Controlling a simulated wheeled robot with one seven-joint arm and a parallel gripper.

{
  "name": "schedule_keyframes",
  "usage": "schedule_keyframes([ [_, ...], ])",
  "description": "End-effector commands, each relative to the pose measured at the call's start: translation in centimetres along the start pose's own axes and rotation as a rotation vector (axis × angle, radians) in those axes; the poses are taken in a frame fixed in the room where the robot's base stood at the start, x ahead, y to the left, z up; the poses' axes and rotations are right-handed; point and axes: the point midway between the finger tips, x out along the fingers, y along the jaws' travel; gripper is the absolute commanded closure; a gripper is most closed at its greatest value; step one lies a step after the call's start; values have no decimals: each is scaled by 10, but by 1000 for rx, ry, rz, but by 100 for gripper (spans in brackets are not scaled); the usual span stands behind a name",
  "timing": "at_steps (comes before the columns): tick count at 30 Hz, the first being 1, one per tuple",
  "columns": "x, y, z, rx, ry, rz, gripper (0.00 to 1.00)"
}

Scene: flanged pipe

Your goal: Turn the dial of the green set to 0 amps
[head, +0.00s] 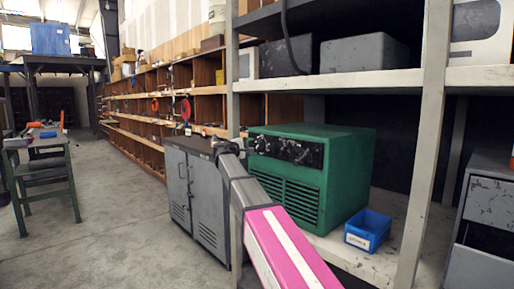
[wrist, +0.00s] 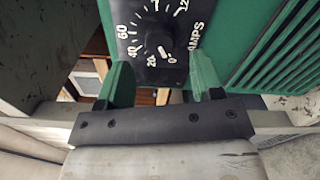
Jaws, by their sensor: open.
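The green set (head: 345,180) stands on a shelf, with a black control panel (head: 300,152) across the top of its front. In the wrist view the black dial plate (wrist: 130,30) has white numbers and the word AMPS. In the head view my gripper is at the panel's left end, partly hidden by my arm.
A blue bin (head: 368,230) sits on the shelf right of the set. A pale shelf post (head: 425,150) stands in front at the right. A grey cabinet (head: 195,190) is at the left. The floor (head: 120,220) beyond is clear up to a green table (head: 45,170).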

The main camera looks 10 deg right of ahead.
Motion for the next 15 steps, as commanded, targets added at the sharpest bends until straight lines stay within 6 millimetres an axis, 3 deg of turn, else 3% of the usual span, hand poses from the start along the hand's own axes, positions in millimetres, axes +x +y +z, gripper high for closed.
schedule_keyframes([
  [6, -38, 0, 0, -1, 2, 1, 40],
  [15, -54, 0, 0, -1, 0, 0, 40],
])
